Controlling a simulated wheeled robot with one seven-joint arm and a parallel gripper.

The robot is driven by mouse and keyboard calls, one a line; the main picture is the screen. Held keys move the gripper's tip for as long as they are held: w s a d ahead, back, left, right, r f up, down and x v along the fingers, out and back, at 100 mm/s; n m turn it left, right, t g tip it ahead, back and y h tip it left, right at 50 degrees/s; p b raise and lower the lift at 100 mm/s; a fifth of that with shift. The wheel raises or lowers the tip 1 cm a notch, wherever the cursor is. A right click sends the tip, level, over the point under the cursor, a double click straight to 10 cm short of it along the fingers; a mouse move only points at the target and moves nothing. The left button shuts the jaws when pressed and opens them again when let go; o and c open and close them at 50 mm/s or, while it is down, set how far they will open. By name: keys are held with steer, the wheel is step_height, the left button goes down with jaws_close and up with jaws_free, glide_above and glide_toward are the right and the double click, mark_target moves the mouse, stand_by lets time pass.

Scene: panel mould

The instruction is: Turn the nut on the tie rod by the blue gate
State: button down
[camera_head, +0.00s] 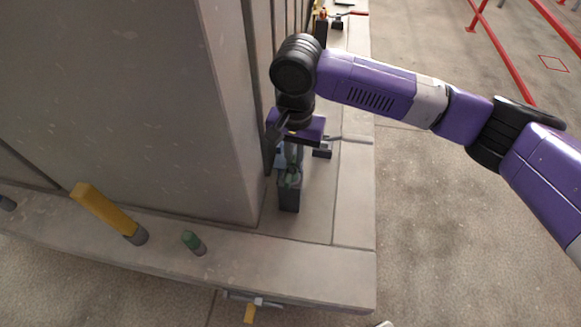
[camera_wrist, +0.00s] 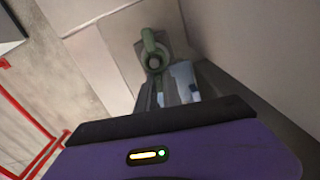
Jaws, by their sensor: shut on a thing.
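My gripper (camera_head: 291,172) points down beside the tall grey panel's right-hand end. It is shut on a green nut (camera_head: 290,181), low over a dark upright block (camera_head: 289,202). In the wrist view the green nut (camera_wrist: 153,62) shows as a ring with a short arm pointing away from my gripper. A pale blue piece (camera_wrist: 183,78) lies beside the fingers; I cannot tell whether it belongs to the gate. The tie rod is mostly hidden by the nut and my gripper.
The large grey panel (camera_head: 130,110) stands close to the left of my gripper. A dark clamp (camera_head: 322,153) is just right. Red rails (camera_head: 497,62) stand beyond the open floor.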

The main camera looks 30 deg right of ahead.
steer(key=shift+s+d+r+m+p, duration=0.1)
steer(key=shift+s+r+m+p, duration=0.15)
steer(key=shift+m+p, duration=0.5)
steer(key=shift+d+f+m+p, duration=0.1)
steer(key=shift+f+m+p, duration=0.1)
steer(key=shift+m+p, duration=0.15)
steer(key=shift+s+r+m+p, duration=0.2)
steer(key=shift+m+p, duration=0.4)
steer(key=shift+p, duration=0.35)
steer(key=shift+s+d+m+p, duration=0.1)
steer(key=shift+m+p, duration=0.5)
steer(key=shift+p, duration=0.25)
steer(key=shift+s+d+f+m, duration=0.15)
steer(key=shift+f+m, duration=0.1)
steer(key=shift+m, duration=0.25)
